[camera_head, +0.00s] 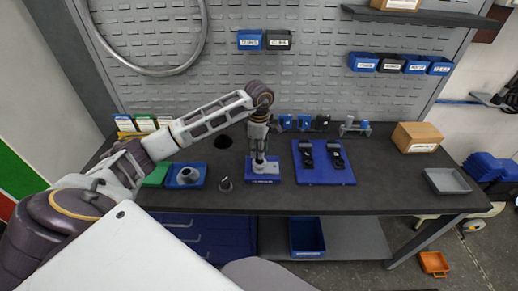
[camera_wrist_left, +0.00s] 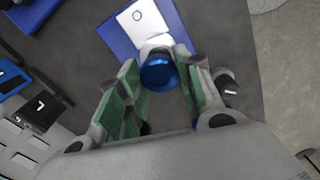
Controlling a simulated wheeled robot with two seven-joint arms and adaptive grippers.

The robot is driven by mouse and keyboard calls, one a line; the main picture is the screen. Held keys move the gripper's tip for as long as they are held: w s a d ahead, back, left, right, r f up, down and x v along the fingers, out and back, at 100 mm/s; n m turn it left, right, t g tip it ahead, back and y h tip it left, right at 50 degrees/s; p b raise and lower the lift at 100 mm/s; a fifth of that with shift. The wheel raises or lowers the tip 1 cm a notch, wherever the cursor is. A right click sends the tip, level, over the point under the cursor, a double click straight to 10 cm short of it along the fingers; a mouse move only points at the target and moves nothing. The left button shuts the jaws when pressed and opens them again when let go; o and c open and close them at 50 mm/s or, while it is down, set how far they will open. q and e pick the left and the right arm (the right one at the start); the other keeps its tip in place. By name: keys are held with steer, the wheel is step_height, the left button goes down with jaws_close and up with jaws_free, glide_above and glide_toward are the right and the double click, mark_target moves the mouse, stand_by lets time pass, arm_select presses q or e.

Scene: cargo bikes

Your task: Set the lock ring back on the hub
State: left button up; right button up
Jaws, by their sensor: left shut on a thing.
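My left gripper (camera_head: 259,158) points down over a blue stand (camera_head: 287,178) with a pale plate near the middle of the bench. In the left wrist view its green-padded fingers (camera_wrist_left: 159,88) are shut on a round, shiny blue part (camera_wrist_left: 158,74), which looks like the lock ring. A pale hub-like piece (camera_wrist_left: 157,43) shows just beyond the blue part, above the stand (camera_wrist_left: 120,42). I cannot tell whether the ring touches the hub, as the fingers hide the contact. My right gripper is not in view.
A dark knob-like part (camera_head: 225,184) stands left of the stand. A blue tray (camera_head: 201,183) with a round grey part lies further left. A blue board (camera_head: 325,177) with two black pieces is to the right. A grey tray (camera_head: 447,181) and cardboard box (camera_head: 417,137) stand at far right.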

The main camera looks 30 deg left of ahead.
arm_select(q)
steer(key=shift+f+b, duration=0.3)
steer(key=shift+f, duration=0.05)
stand_by(0.8)
steer(key=o, duration=0.9)
steer(key=shift+r, duration=5.95)
